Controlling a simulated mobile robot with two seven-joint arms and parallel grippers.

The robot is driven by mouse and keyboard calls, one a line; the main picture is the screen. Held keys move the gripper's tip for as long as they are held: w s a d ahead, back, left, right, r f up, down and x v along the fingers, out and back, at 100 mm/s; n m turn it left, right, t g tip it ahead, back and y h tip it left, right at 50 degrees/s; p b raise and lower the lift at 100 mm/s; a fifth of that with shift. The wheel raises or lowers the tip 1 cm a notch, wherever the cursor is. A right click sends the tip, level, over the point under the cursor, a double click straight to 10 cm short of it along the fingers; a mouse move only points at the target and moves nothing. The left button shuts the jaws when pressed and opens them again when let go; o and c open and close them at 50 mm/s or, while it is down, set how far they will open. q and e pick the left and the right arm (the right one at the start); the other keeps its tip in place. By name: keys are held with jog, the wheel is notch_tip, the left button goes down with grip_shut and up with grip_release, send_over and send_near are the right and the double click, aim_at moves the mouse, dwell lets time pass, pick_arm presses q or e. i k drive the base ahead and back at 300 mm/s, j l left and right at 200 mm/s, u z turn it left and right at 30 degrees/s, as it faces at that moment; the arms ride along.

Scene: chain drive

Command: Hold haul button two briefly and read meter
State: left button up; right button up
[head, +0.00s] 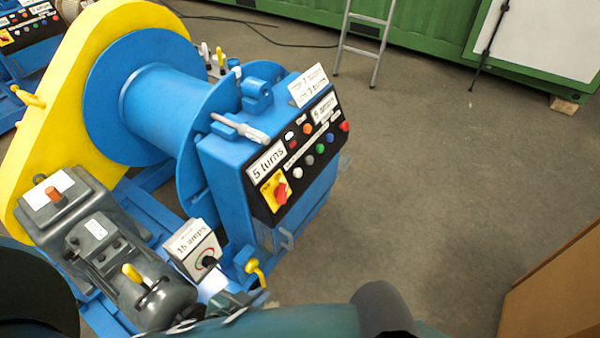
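The control panel (300,150) is the black sloped face on the blue winch housing. It bears a row of round buttons: white (298,173), grey (310,161), green (320,148), blue (331,137) and red (344,126). Their small labels are unreadable, so I cannot tell which is haul button two. A panel label reads "5 turns" (267,160); another, apparently in amps (323,111), is less clear. My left gripper (238,300) seems to be the grey part at the bottom, below the panel and apart from the buttons; its fingers are unclear. My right gripper is not seen.
The blue drum (160,100) and yellow chain guard (60,95) stand left. A grey motor (135,265) and a box marked "15 amps" (190,242) sit in front. A red switch on yellow (277,191) is on the panel. Floor (430,180) right of the winch is clear.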

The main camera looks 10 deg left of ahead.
aim_at(298, 172)
jog(key=i+l+u, duration=0.1)
jog(key=u, duration=0.25)
jog(key=l+u, duration=0.15)
jog(key=u, duration=0.25)
jog(key=i+l+u, duration=0.15)
jog(key=l, duration=0.2)
jog(key=i+l+u, duration=0.1)
jog(key=l, duration=0.2)
jog(key=i+l+u, duration=0.15)
jog(key=l, duration=0.2)
jog(key=i+l, duration=0.1)
jog(key=l, duration=0.35)
jog(key=i+l, duration=0.1)
jog(key=l, duration=0.4)
